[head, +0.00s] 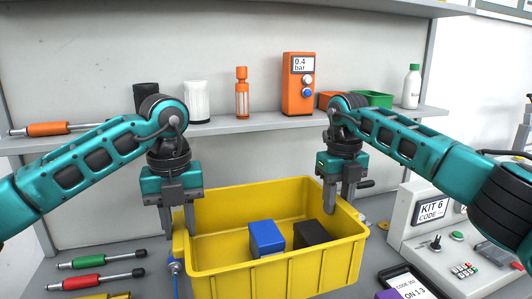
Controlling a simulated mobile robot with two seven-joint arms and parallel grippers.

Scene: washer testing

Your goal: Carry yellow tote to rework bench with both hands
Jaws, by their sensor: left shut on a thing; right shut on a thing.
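The yellow tote (273,271) is in the lower middle of the head view, upright, over the grey bench. A blue block (266,238) and a black block (311,233) lie inside it. My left gripper (178,221) is at the tote's left end, shut on its wall. My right gripper (338,196) is at the tote's far right side, shut on its rim. The tote's underside is hidden, so I cannot tell whether it touches the bench.
Green (95,259) and red (97,281) screwdrivers lie left of the tote. A grey control box (433,213) and a dark tablet (405,284) are on the right. A shelf (235,127) behind holds an orange gauge (299,85), a white bottle (411,87) and a green bin (371,99).

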